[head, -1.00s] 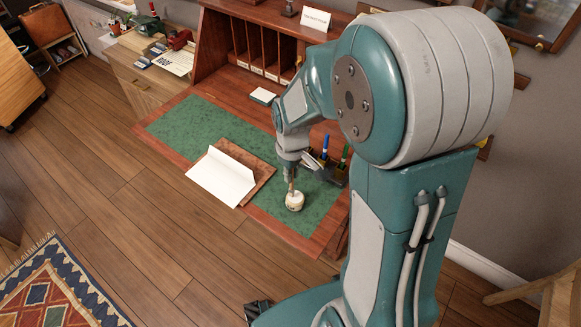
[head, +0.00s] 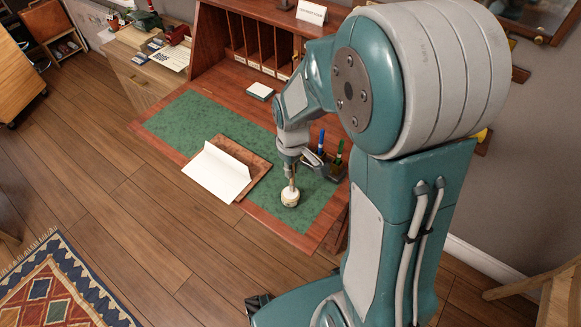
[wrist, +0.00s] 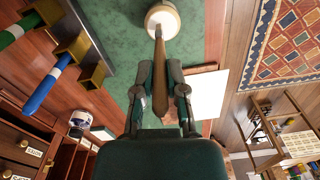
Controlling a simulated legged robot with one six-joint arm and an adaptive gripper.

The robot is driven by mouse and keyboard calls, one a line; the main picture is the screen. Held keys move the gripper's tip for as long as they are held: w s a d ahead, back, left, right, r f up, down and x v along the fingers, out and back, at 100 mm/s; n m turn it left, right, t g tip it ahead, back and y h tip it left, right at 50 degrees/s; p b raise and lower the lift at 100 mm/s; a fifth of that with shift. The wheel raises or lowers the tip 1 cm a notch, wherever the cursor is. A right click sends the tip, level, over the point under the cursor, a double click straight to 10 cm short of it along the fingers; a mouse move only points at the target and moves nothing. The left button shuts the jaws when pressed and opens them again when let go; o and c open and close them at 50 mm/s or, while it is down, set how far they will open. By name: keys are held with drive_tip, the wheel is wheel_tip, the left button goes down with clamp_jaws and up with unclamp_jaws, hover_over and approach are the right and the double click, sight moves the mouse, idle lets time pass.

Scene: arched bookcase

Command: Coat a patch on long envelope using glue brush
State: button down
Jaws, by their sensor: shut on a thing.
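The long envelope (head: 217,173) is white with its flap raised and lies on a brown board (head: 258,166) on the desk. It also shows in the wrist view (wrist: 207,96). My gripper (head: 289,170) is to the right of the envelope. In the wrist view my gripper (wrist: 160,92) is shut on the brown wooden handle of the glue brush (wrist: 162,62). The brush points down to the round cream glue pot (head: 290,198), which also shows in the wrist view (wrist: 171,14). The bristles are hidden at the pot's mouth.
A dark pen holder (head: 325,167) with blue and green pens stands close beside my gripper. A small white notepad (head: 260,90) lies near the pigeonholes (head: 262,45). The green desk mat (head: 185,118) is clear at the left.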

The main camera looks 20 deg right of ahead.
drive_tip(key=shift+a+f, duration=0.1)
drive_tip(key=shift+a, duration=0.05)
drive_tip(key=shift+a+f, duration=0.2)
drive_tip(key=shift+a, duration=0.05)
drive_tip(key=shift+d, duration=0.2)
drive_tip(key=shift+a+f, duration=0.1)
idle(0.8)
drive_tip(key=shift+r, duration=3.55)
